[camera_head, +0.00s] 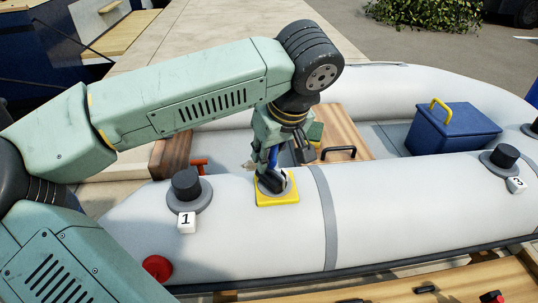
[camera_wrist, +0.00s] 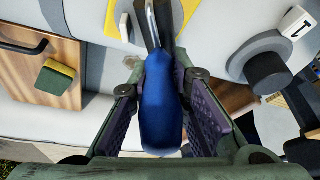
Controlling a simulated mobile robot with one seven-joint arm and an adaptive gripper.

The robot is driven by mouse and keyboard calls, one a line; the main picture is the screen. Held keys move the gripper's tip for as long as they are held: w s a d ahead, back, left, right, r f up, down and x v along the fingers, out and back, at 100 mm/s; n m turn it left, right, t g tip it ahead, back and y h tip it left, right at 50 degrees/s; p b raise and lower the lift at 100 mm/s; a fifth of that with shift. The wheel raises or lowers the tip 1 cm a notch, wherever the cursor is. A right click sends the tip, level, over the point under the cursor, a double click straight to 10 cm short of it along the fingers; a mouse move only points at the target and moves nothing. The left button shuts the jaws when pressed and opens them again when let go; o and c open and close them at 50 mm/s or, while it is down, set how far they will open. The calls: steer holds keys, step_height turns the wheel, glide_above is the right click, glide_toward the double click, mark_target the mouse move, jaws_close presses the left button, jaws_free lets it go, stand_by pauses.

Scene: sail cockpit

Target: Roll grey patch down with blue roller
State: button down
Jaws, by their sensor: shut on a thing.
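My gripper (camera_head: 270,150) is shut on the blue handle of the roller (camera_wrist: 161,112), with a finger pad on either side of it. The roller's dark head (camera_head: 270,182) points down at a yellow square (camera_head: 263,199) on the pale inflatable tube. The grey patch (camera_head: 289,186) shows as a rounded grey edge on the yellow square, partly hidden behind the roller head. In the wrist view the yellow square (camera_wrist: 96,21) and the grey patch (camera_wrist: 122,22) are cut by the top edge. I cannot tell whether the roller presses on the patch.
A black valve (camera_head: 186,184) with tag 1 (camera_head: 187,222) stands left on the tube (camera_head: 400,205); another valve (camera_head: 503,156) stands right. A red cap (camera_head: 157,268) is on the tube's near side. A wooden seat (camera_head: 347,140), sponge (camera_wrist: 56,80) and blue box (camera_head: 455,130) are behind.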

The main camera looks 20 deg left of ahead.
steer(key=shift+r+p, duration=2.5)
steer(key=shift+r, duration=1.05)
steer(key=shift+f, duration=0.1)
